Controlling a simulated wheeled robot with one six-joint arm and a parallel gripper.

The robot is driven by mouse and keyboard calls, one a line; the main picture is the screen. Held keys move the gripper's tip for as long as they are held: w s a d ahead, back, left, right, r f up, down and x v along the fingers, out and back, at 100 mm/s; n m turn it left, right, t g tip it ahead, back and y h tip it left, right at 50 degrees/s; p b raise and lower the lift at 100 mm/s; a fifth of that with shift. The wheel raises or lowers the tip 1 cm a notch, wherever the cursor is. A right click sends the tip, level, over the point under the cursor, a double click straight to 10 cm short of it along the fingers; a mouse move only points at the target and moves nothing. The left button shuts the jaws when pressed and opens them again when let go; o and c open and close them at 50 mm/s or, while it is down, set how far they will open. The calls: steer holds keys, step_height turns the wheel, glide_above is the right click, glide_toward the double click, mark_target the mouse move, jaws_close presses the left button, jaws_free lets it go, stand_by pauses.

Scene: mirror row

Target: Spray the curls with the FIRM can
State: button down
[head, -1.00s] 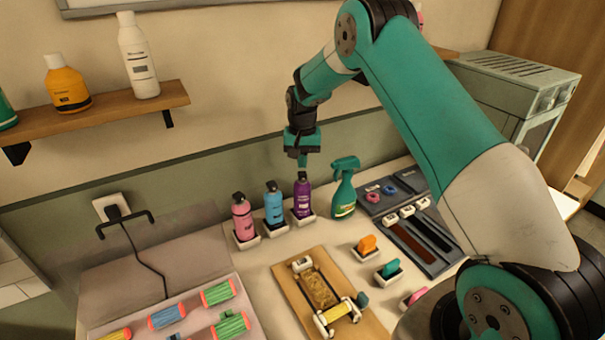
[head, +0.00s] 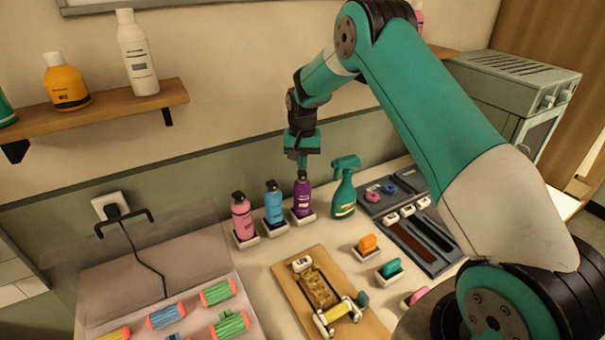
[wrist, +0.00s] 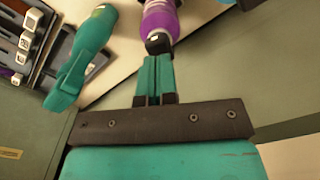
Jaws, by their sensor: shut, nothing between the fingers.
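Three spray cans stand upright in white holders: pink (head: 241,216), blue (head: 273,204) and purple (head: 302,196). Their labels are too small to read, so I cannot tell which is FIRM. My gripper (head: 302,163) is just above the purple can's dark top, shut and empty. In the wrist view, the shut green fingers (wrist: 154,72) point at the purple can (wrist: 160,18) and its black nozzle. I cannot tell whether they touch it. A golden lock of hair (head: 318,290), apparently the curls, lies on a wooden board (head: 290,285) between pale rollers.
A green trigger bottle (head: 344,190) stands close right of the purple can. Colored clips (head: 390,268) stand front right, beside a dark tray (head: 420,240). Colored rollers (head: 217,293) lie front left. A shelf (head: 95,108) with bottles is above left.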

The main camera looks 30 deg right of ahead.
steer(key=shift+f+b, duration=0.5)
steer(key=shift+f, duration=0.4)
steer(key=shift+r+p, duration=2.2)
steer(key=shift+r, duration=1.3)
